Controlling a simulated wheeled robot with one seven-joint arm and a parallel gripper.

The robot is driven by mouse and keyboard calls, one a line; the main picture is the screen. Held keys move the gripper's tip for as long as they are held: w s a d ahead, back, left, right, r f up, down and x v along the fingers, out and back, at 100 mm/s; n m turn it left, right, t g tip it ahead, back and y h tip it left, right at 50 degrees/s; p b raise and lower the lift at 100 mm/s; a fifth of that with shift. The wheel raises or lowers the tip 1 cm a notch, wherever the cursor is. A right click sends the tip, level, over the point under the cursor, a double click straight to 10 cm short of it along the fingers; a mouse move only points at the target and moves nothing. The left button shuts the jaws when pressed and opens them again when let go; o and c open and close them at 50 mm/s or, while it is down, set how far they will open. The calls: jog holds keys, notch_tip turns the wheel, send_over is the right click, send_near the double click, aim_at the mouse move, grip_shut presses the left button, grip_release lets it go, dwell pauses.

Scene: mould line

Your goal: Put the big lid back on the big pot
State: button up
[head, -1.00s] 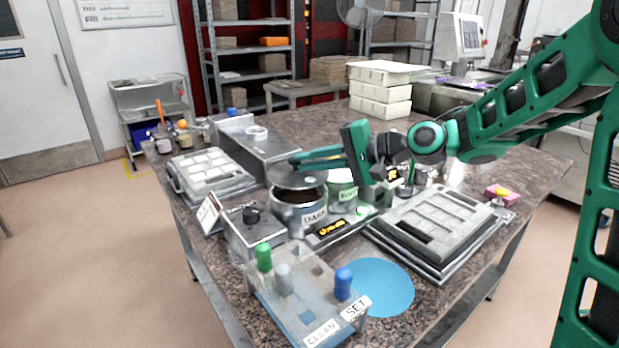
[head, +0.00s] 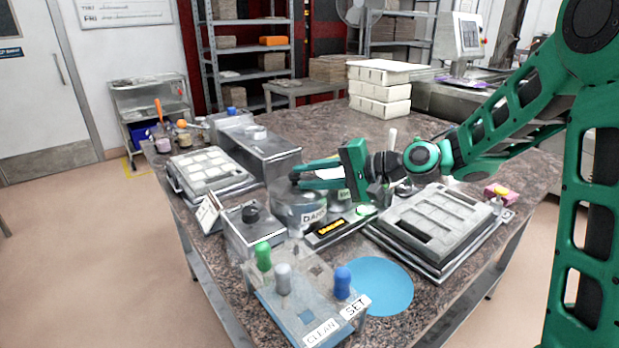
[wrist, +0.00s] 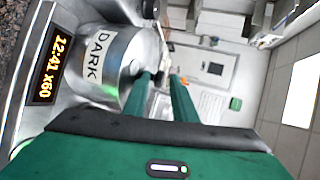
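The big pot (head: 300,220) is a steel pot labelled DARK, standing mid-table; it also shows in the wrist view (wrist: 103,68). The big lid (head: 298,194) is grey with a dark knob and lies over the pot's mouth. It looks level, and no dark inside shows; the far rim is partly hidden by my fingers. My gripper (head: 305,174) is at the lid's knob, coming from the right. Its two green fingers are spread apart, and in the wrist view (wrist: 162,78) there is a gap between them. The knob is near the fingertips.
A smaller pot with a green label (head: 345,195) stands right behind, partly hidden by my gripper. A lit display (head: 331,228) sits in front. A grey mould tray (head: 437,222) is at right, a steel box (head: 257,155) behind left, and a clear stand with coloured knobs (head: 305,290) in front.

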jog(key=shift+d+r, duration=0.1)
jog(key=v, duration=1.2)
